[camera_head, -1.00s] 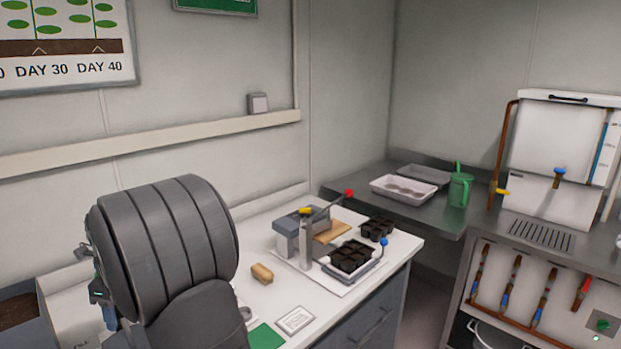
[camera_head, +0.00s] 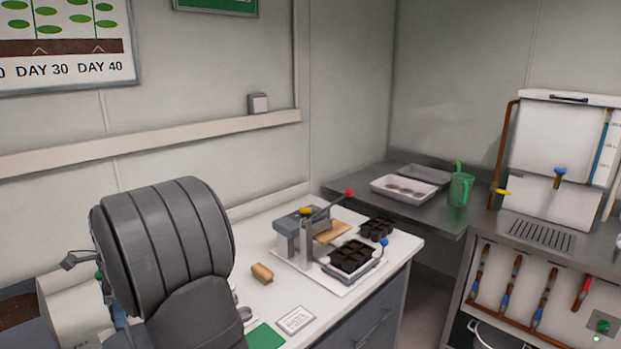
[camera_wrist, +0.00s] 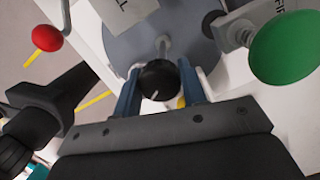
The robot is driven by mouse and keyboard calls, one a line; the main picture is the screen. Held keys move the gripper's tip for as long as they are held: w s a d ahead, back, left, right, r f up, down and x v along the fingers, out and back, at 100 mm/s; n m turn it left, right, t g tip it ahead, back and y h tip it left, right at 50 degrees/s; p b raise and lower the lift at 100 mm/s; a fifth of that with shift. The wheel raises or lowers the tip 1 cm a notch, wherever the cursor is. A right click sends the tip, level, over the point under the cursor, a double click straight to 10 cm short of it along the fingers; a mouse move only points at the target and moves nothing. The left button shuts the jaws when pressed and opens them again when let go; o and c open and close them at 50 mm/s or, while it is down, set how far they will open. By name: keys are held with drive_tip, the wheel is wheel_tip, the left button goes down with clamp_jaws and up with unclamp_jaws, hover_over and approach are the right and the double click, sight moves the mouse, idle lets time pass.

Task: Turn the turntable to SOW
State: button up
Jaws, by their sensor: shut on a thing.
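The turntable shows in the wrist view as a grey round disc (camera_wrist: 190,22) at the top. A black knob (camera_wrist: 158,78) with a white line stands at its near edge. My gripper (camera_wrist: 158,88) has its blue fingers on either side of this knob and is shut on it. A white label (camera_wrist: 125,8) ending in "L" lies at upper left on the disc, and another starting "FI" shows at the right edge, partly cut off. No SOW marking can be read. In the head view my dark arm hides the gripper and most of the turntable.
In the head view, a lever press (camera_head: 300,235) and black seedling pots (camera_head: 352,256) stand on the white bench, right of my arm.

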idle(0.3)
drive_tip(key=n, duration=0.6)
drive_tip(key=shift+g+h, duration=0.4)
drive_tip(key=n, duration=0.6)
drive_tip(key=shift+h, duration=0.4)
drive_tip(key=o, duration=0.6)
